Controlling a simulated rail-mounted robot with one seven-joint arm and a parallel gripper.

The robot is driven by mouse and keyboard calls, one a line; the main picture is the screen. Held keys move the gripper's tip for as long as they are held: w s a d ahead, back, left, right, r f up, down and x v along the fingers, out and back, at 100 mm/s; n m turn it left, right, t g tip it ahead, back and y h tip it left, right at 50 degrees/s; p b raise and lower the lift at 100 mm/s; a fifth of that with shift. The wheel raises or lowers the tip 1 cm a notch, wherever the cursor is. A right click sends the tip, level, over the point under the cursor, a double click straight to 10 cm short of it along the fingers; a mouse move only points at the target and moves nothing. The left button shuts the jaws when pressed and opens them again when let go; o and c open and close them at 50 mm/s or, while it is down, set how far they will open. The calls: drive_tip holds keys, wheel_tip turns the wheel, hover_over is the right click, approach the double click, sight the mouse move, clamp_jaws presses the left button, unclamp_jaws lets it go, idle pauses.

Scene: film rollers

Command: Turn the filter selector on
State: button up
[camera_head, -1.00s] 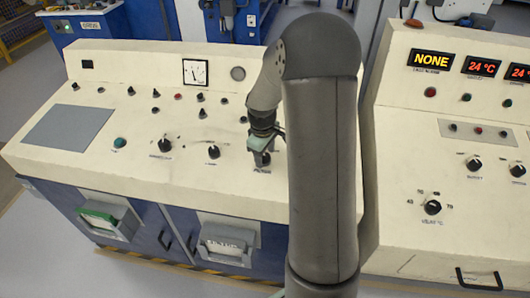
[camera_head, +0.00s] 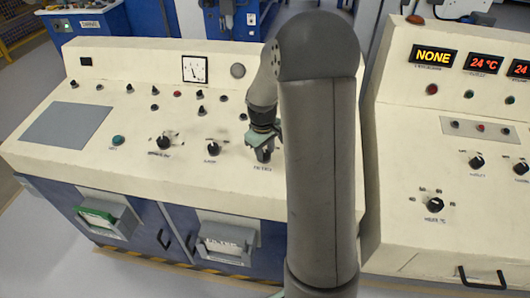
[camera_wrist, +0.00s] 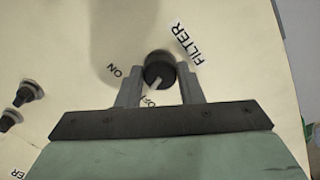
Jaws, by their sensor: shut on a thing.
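The filter selector (camera_wrist: 158,68) is a black round knob with a white pointer on a cream panel. In the wrist view, the label FILTER is beside it at upper right, ON is at left and a partly covered OFF is below. The pointer faces down and slightly left, toward OFF. My gripper (camera_wrist: 159,78) has one finger on each side of the knob and is shut on it. In the head view, my gripper (camera_head: 264,150) is over the front of the left console, and the selector is mostly hidden by the fingers.
The left console (camera_head: 60,165) carries other black knobs, including one just left of my gripper (camera_head: 212,148). A dial meter (camera_head: 195,69) is at its back.

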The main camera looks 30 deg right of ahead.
drive_tip(key=m+b, duration=0.2)
drive_tip(key=m, duration=0.2)
drive_tip(key=shift+m, duration=0.3)
drive_tip(key=shift+m+b, duration=0.9)
drive_tip(key=shift+m, duration=1.6)
drive_tip(key=shift+r, duration=0.1)
drive_tip(key=o, duration=1)
drive_tip(key=shift+c, duration=0.2)
drive_tip(key=shift+a, duration=0.1)
wheel_tip(320, 180, up, 17)
drive_tip(key=shift+s+a+r+b, duration=0.15)
drive_tip(key=shift+s+a+b, duration=0.2)
drive_tip(key=shift+s, duration=0.05)
